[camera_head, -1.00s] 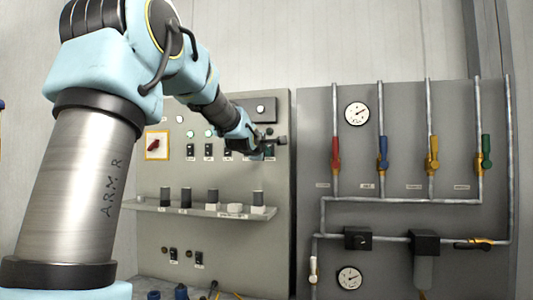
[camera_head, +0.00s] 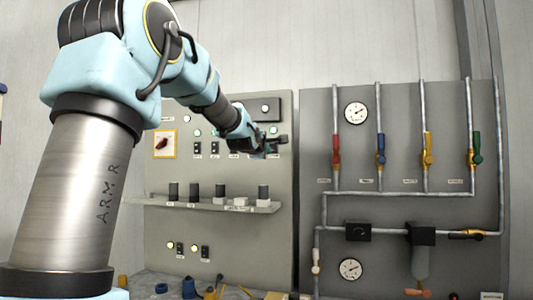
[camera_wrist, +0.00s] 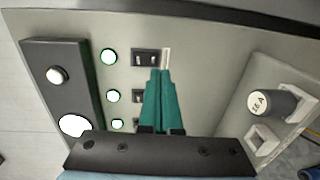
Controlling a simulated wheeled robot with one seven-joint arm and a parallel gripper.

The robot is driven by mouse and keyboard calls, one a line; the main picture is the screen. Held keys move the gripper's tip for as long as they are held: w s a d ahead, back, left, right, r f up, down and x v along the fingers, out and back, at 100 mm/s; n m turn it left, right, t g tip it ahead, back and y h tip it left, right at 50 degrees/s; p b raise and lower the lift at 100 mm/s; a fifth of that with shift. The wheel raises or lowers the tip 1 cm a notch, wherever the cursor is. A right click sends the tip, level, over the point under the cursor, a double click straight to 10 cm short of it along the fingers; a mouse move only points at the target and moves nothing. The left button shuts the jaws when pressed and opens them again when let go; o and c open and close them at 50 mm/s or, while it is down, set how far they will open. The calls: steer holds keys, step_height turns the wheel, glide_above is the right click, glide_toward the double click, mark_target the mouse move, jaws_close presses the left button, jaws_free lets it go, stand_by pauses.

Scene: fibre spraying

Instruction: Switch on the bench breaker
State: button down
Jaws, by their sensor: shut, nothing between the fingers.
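A row of small black breaker switches (camera_head: 197,148) sits on the grey control panel, each with a green lamp above. I cannot read their labels, so I cannot tell which is the bench breaker. My gripper (camera_head: 272,149) is at the right end of this row and hides part of it. In the wrist view my gripper (camera_wrist: 159,74) is shut and empty, with its teal fingertips at the end breaker switch (camera_wrist: 146,58) and its pale label (camera_wrist: 166,57). I cannot tell whether they touch. The fingers partly cover the other switches, so their lever positions are unclear.
A shelf (camera_head: 150,201) with dark-capped blocks juts out below the row. A black box with a white button (camera_head: 265,108) is above it. A red rotary switch (camera_head: 163,144) is at left. A pipe panel (camera_head: 400,125) with coloured valves stands at right.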

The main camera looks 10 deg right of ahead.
steer(key=s+a+f, duration=0.1)
steer(key=s+a, duration=0.3)
steer(key=s, duration=0.4)
steer(key=shift+a+f+b, duration=0.15)
steer(key=shift+f+b, duration=0.1)
steer(key=shift+b, duration=0.1)
steer(key=shift+w, duration=0.1)
steer(key=s+a+f+m+g+y, duration=0.3)
steer(key=a+f, duration=0.4)
steer(key=f, duration=0.5)
steer(key=s+a+f+m+g+y, duration=0.25)
steer(key=a+f, duration=0.45)
steer(key=f, duration=0.5)
steer(key=s+a+f+m+g+y, duration=0.1)
steer(key=s+a+f+m+g, duration=0.3)
steer(key=s+f, duration=0.4)
steer(key=s+a+f+m+g+y, duration=0.1)
steer(key=s+a+f+m+g, duration=0.2)
steer(key=s+f, duration=0.5)
steer(key=s+a, duration=0.1)
steer(key=s, duration=0.1)
steer(key=shift+s+a+m+g, duration=0.3)
steer(key=shift+a+m+g, duration=0.05)
steer(key=shift+a, duration=0.05)
steer(key=shift+y, duration=0.25)
